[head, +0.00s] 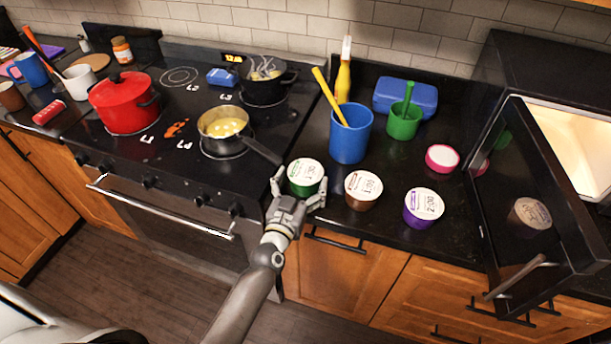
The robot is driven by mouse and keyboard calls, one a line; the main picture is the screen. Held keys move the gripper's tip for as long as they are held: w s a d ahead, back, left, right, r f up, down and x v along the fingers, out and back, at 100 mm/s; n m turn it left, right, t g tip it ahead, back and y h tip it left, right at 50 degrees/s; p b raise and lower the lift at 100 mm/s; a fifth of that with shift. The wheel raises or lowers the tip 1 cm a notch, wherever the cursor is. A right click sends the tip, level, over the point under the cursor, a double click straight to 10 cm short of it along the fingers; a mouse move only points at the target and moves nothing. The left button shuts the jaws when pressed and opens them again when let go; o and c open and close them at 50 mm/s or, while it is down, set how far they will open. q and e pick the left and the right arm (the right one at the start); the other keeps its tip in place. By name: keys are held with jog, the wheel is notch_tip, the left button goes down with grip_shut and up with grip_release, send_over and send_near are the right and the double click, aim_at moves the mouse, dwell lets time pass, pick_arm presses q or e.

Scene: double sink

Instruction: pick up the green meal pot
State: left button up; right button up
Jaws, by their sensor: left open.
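The green meal pot (305,178) stands upright on the black counter, right of the stove, with a white printed lid. My left gripper (300,190) is open at the pot's near side, with one finger to its left and one to its right. I cannot tell whether the fingers touch it. The gripper hides part of the pot's lower front. My right gripper is not in view.
A brown pot (363,190) and a purple pot (424,207) stand to the right. A saucepan (224,132) has its handle pointing toward the green pot. A blue utensil cup (350,133) stands behind. An open microwave door (540,190) juts out at right.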

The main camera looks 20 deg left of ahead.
pick_arm(q)
jog(key=shift+w, duration=0.15)
jog(key=c, duration=0.8)
jog(key=shift+r, duration=0.1)
jog(key=shift+c, duration=0.8)
